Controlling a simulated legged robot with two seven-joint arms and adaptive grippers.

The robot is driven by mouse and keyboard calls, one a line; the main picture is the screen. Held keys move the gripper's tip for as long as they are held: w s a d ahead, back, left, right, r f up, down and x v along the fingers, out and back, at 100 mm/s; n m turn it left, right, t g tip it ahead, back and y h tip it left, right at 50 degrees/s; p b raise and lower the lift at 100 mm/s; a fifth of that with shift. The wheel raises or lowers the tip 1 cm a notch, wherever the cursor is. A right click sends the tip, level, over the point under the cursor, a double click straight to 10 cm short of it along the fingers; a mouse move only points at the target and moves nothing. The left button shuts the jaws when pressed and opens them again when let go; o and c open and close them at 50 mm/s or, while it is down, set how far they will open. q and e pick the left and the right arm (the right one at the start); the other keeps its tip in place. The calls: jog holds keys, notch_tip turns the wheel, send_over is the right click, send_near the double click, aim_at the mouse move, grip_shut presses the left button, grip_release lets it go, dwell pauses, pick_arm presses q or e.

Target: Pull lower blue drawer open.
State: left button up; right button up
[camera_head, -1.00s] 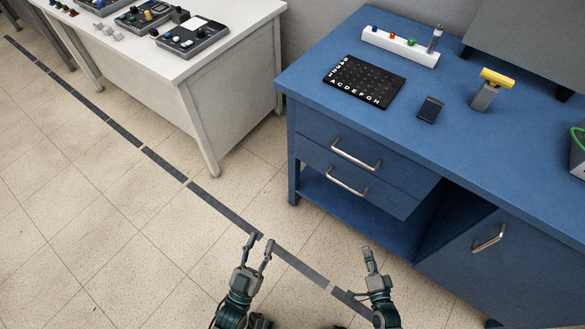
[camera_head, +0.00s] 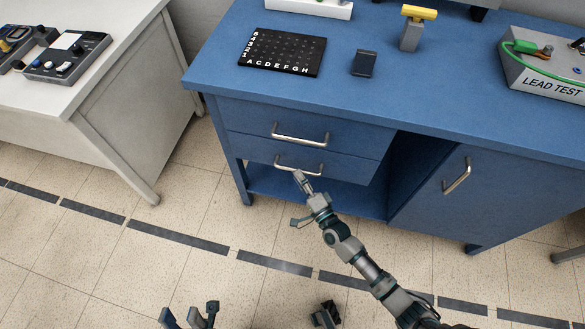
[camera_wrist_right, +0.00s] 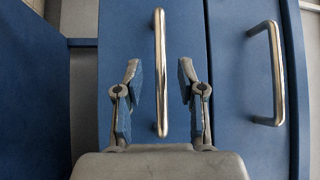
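The lower blue drawer (camera_head: 345,167) is shut, flush under the upper drawer (camera_head: 350,137). Its silver bar handle (camera_head: 316,172) also shows upright in the right wrist view (camera_wrist_right: 160,55). In the right wrist view my right gripper (camera_wrist_right: 157,90) is open, with one finger on each side of the handle's lower part. My left gripper (camera_head: 190,316) is open and empty at the bottom edge, low over the floor.
The upper drawer's handle (camera_head: 300,140) is just above, at the right in the wrist view (camera_wrist_right: 275,75). A cabinet door handle (camera_head: 457,176) is to the right. An open shelf (camera_head: 300,197) lies below the drawers. A white table (camera_head: 110,100) stands left; the floor between is clear.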

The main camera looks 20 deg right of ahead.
aim_at(296, 169)
jog(key=shift+d+b+x, duration=0.15)
jog(key=shift+d+x, duration=0.05)
jog(key=shift+x, duration=0.7)
jog(key=shift+d+b+x, duration=0.15)
jog(key=shift+x, duration=0.7)
jog(key=shift+w, duration=0.1)
jog(key=shift+a, duration=0.15)
grip_shut()
